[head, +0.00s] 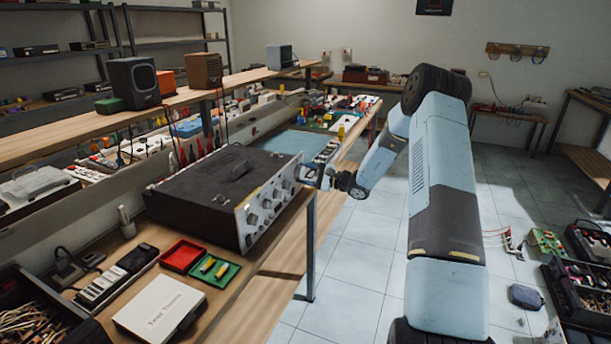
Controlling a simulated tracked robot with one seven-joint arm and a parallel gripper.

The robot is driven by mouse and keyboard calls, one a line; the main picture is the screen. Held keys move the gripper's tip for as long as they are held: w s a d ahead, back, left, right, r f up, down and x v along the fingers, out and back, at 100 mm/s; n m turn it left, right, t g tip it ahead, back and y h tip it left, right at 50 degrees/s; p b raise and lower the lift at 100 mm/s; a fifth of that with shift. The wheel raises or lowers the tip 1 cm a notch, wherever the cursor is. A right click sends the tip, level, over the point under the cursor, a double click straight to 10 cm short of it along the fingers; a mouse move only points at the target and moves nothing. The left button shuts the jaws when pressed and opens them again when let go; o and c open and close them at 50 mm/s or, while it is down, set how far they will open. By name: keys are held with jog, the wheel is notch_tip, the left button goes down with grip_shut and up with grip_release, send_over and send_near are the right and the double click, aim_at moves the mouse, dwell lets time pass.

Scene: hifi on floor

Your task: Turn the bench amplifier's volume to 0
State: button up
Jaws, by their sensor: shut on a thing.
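The bench amplifier (209,190) is a wide dark box with a pale front panel, standing on the wooden bench. Its front faces right and carries several round silvery knobs (266,204). My gripper (304,175) is at the far end of that front panel, shut on a knob there. The fingers and my wrist largely hide this knob. Its pointer and the scale marks are too small to read. My arm reaches in from the right, over the floor beside the bench.
A white box (160,308), a red tray (181,256) and a green tray (214,270) lie on the bench near the amplifier. Speakers (134,83) stand on the shelf behind. The tiled floor right of the bench is mostly clear, with crates (583,300) at far right.

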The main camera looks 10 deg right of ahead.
jog(key=shift+s+f, duration=0.1)
jog(key=shift+f, duration=0.1)
jog(key=o, duration=1.1)
jog(key=shift+r, duration=0.1)
jog(key=shift+c, duration=0.2)
jog(key=shift+d, duration=0.1)
jog(key=v, duration=1.3)
jog(key=shift+s+d, duration=0.2)
